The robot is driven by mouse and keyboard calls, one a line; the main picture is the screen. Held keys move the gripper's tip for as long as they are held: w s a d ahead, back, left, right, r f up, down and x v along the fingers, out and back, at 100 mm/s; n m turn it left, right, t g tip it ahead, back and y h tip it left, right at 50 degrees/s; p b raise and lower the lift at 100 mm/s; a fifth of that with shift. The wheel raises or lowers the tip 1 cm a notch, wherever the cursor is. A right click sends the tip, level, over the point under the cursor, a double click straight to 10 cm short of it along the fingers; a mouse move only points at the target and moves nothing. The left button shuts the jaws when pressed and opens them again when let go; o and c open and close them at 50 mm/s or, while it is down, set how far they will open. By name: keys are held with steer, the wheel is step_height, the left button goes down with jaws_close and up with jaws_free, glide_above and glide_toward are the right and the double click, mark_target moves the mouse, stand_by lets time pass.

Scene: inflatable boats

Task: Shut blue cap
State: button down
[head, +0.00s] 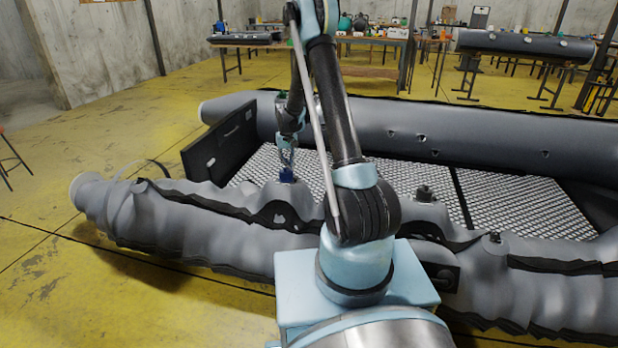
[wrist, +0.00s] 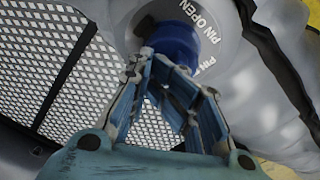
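The blue cap (wrist: 172,42) sits in a round grey valve plate (wrist: 218,30) printed with "PIN OPEN", on the grey boat tube. In the head view the blue cap (head: 287,176) shows on top of the near tube. My gripper (wrist: 152,62) points at the cap, with its blue fingers drawn together at the tips. The tips overlap the cap's lower left edge in the wrist view; whether they touch it I cannot tell. In the head view my gripper (head: 287,160) is right above the cap. The cap's lower part is hidden by the fingers.
The near boat tube (head: 200,200) is wrinkled and sagging; the far tube (head: 440,130) is smooth. A patterned floor (head: 400,180) lies between them, with a black board (head: 220,139) at the left end. Work tables (head: 365,72) stand behind. Yellow floor (head: 100,135) is open at left.

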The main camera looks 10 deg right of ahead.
steer(key=shift+a, duration=0.4)
step_height(320, 180, up, 2)
steer(key=shift+r, duration=0.1)
steer(key=shift+d+r, duration=0.15)
steer(key=shift+r, duration=0.5)
steer(key=shift+d+r, duration=0.1)
steer(key=shift+r, duration=1.6)
